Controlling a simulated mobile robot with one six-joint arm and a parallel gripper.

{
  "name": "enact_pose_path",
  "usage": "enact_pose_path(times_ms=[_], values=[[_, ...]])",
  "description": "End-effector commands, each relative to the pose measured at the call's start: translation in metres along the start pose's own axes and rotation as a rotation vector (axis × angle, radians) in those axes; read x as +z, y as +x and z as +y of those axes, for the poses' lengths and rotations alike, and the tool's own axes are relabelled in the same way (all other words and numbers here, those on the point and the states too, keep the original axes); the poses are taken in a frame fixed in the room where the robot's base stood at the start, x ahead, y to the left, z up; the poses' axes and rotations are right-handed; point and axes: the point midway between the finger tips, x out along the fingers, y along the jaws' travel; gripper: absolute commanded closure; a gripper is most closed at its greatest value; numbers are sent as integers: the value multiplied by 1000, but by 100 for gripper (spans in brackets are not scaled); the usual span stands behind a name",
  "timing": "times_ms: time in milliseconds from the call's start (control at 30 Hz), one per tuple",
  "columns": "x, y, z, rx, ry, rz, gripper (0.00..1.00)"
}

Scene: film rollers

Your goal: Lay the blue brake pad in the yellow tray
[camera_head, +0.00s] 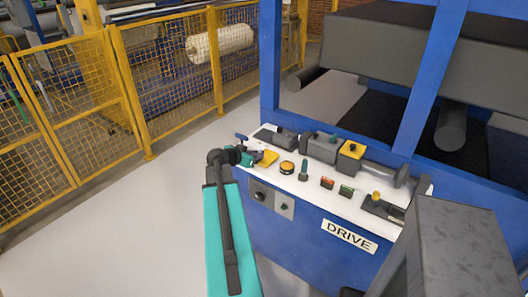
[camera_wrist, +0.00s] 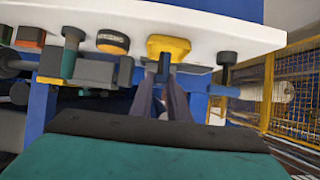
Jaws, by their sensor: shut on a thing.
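The yellow tray (camera_head: 268,158) lies near the left end of the white panel. It also shows in the wrist view (camera_wrist: 168,46), just beyond my fingertips. My gripper (camera_head: 252,156) is at the tray's left side in the head view. In the wrist view my gripper (camera_wrist: 161,80) is shut, its two fingers close together around a small dark blue piece (camera_wrist: 163,66), which looks like the brake pad. The piece overlaps the tray's edge in that view; I cannot tell whether it touches the tray. In the head view the pad is too small to make out.
Right of the tray on the white panel (camera_head: 322,204) stand a round yellow-topped button (camera_head: 287,167), a green knob (camera_head: 303,170), and red (camera_head: 327,183) and green (camera_head: 346,191) buttons. Dark rollers and blocks line the panel's back. A yellow fence (camera_head: 180,80) stands at the left.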

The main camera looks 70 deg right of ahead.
Motion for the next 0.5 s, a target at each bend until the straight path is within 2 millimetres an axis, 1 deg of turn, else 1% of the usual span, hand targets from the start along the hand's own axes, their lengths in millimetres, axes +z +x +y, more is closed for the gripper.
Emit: enact_pose_path(times_ms=[33,300,400,500], values=[[-6,7,-3,1,0,0,100],[-19,38,-7,2,0,0,100],[-23,48,-8,1,0,0,100],[-25,55,-9,1,0,0,100]])
